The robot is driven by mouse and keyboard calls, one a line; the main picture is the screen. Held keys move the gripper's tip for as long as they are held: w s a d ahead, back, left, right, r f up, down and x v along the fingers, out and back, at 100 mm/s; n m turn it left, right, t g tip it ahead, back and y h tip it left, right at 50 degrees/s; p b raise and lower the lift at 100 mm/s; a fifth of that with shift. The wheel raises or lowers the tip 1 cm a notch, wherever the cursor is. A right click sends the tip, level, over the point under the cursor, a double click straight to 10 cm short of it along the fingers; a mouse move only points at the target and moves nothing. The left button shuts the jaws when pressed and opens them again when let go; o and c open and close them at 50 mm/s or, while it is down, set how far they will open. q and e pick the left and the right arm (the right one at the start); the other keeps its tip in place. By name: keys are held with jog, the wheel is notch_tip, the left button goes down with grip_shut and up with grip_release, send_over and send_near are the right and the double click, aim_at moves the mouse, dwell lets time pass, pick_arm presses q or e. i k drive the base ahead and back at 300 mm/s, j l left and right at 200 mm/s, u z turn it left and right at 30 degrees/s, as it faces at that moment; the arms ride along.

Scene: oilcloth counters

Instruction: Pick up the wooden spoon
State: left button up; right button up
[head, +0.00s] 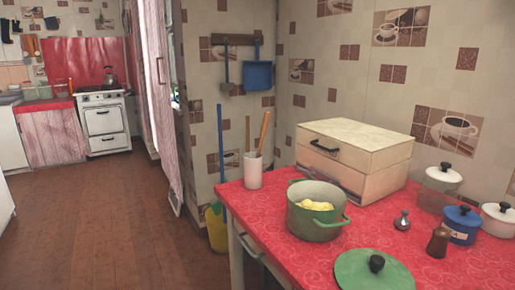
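A white utensil crock (252,174) stands at the back left corner of the red-covered counter. A long wooden handle (263,132) leans to the right out of it, and a thinner, shorter stick (247,135) stands beside it. The crock hides their lower ends, so I cannot tell which is the wooden spoon. No other wooden spoon is clear to me. Neither of my grippers is in view.
The counter (262,212) also holds a green pot (312,223) with yellow food, a green lid (350,272), a wooden bread box (345,160), a pepper mill (437,243) and lidded canisters (460,226). A broom (216,228) stands left of the counter. Open floor (100,225) lies at left.

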aim_at(267, 114)
jog(key=i+j, duration=0.35)
jog(key=j, duration=0.15)
jog(key=i+j, duration=0.3)
jog(key=j, duration=0.2)
jog(key=i+j, duration=0.35)
jog(key=j, duration=0.15)
jog(key=i+j, duration=0.35)
jog(key=j, duration=0.15)
jog(key=i+j, duration=0.3)
jog(key=j, duration=0.15)
jog(key=i+j, duration=0.35)
jog(key=j, duration=0.15)
jog(key=j+z, duration=0.1)
jog(key=z, duration=0.35)
jog(key=i+j+z, duration=0.1)
jog(key=z, duration=0.35)
jog(key=j+z, duration=0.25)
jog(key=z, duration=0.25)
